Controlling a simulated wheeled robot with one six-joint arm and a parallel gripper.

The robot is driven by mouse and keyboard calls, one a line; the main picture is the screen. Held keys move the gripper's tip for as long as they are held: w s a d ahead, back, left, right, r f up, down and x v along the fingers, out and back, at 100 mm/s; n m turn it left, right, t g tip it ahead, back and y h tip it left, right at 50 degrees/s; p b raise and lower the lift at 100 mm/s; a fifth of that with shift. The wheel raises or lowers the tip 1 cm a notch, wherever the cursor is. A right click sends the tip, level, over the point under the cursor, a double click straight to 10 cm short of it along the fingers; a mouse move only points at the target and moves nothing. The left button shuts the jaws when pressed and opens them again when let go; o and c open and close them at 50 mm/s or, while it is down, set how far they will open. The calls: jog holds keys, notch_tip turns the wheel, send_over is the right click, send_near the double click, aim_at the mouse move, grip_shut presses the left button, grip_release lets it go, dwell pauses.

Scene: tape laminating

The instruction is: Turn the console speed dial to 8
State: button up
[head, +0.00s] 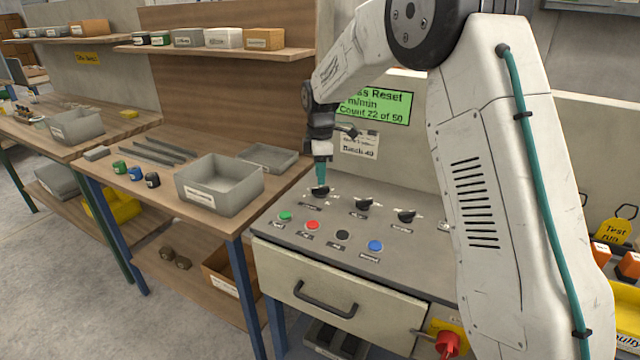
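The console (290,237) has a sloped grey top with three black dials in a row. The left dial (320,191) is right below my gripper (322,182), whose teal fingers point down and reach its top. The fingers overlap in this view, so I cannot tell whether they are apart or closed on the dial. The middle dial (363,204) and the right dial (406,216) stand free. The labels and scale marks by the dials are too small to read, so which one is speed and its setting cannot be told.
Green (285,216), red (312,225), black (342,235) and blue (375,246) buttons sit in front of the dials. A green display (375,105) and a paper note (359,146) are behind. A grey bin (219,184) stands on the bench to the left.

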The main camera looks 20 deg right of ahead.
aim_at(320, 191)
jog(key=shift+f, duration=1.9)
grip_shut()
